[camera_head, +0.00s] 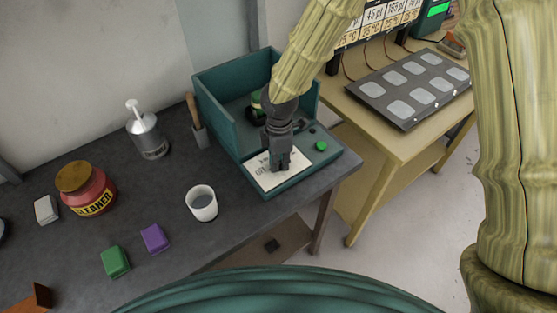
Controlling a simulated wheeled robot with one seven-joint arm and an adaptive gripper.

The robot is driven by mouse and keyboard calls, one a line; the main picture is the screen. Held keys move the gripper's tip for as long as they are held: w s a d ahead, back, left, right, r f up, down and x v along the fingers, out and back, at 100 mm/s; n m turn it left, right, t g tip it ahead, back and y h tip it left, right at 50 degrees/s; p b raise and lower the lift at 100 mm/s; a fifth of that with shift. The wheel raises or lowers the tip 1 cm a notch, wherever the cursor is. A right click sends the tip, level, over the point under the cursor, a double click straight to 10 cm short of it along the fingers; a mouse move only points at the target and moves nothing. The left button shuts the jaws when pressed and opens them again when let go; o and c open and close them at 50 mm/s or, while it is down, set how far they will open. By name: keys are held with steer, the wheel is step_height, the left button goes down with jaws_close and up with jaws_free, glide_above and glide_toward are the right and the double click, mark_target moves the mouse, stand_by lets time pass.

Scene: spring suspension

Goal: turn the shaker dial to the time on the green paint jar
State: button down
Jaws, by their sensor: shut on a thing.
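The shaker (215,105) is a teal open-topped box with a front ledge, on the dark bench. A jar with green on it (256,97) stands inside, partly behind my arm; no time on it can be read from here. A white dial plate (264,180) with dark print lies on the ledge; its print is too small to read. My gripper (279,166) points down over the plate and is shut on the dial, which its fingers hide. The dial's setting cannot be seen.
A green button (321,146) is right of my gripper. A white cup (202,203), purple block (154,238), green block (115,261), red cleaner jar (92,194) and pump bottle (148,135) stand left on the bench. A yellow table (395,146) stands right.

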mark_target(280, 162)
steer(key=m, duration=0.4)
steer(key=shift+w+m, duration=0.15)
steer(key=shift+m, duration=2.05)
steer(key=c, duration=1.5)
jaws_free()
steer(key=shift+o, duration=0.2)
step_height(280, 162, up, 12)
